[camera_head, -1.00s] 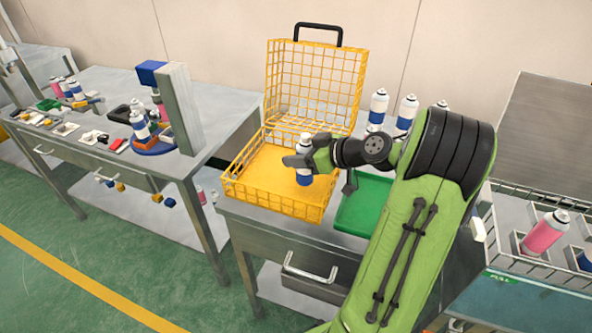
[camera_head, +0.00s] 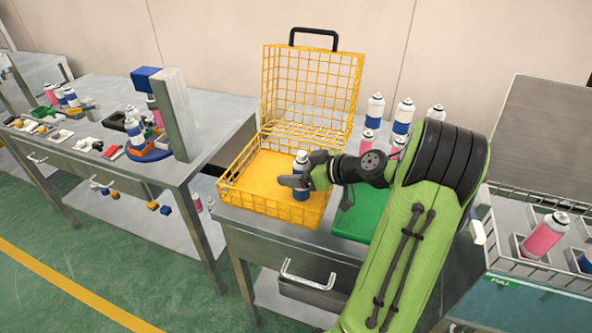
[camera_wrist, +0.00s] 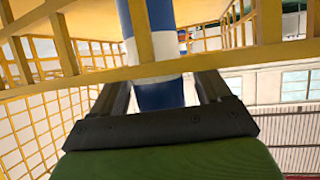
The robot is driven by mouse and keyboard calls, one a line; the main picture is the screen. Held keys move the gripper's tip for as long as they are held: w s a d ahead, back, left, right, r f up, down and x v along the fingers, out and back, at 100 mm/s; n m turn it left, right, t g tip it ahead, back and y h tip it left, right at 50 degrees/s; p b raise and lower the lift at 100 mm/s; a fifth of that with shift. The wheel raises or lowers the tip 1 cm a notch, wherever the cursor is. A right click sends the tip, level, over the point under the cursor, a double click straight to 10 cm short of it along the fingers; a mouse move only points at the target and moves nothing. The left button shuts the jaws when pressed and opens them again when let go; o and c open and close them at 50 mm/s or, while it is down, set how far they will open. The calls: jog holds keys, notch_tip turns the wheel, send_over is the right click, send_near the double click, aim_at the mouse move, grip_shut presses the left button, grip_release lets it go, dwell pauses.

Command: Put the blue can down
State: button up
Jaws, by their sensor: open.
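The blue can (camera_head: 301,168), white with a blue band, stands upright inside the front right part of the yellow wire basket (camera_head: 240,196). My gripper (camera_head: 300,182) is low at the can, and its fingers hide part of the can's body. In the wrist view the can (camera_wrist: 154,45) rises between the two dark fingers of my gripper (camera_wrist: 160,95), which are open around it. A yellow basket bar crosses in front of the can there. Whether the can's base touches the basket floor is hidden.
The basket's lid (camera_head: 310,95) stands open at the back. A green tray (camera_head: 362,215) is right of the basket, with several cans (camera_head: 402,115) behind it. A wire rack (camera_head: 520,258) with a pink can (camera_head: 545,235) is at the far right. The basket's left part is empty.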

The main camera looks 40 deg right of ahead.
jog(key=p+v, duration=0.2)
jog(key=v, duration=0.9)
jog(key=shift+s+r, duration=0.2)
jog(key=shift+s, duration=0.05)
jog(key=shift+d, duration=0.1)
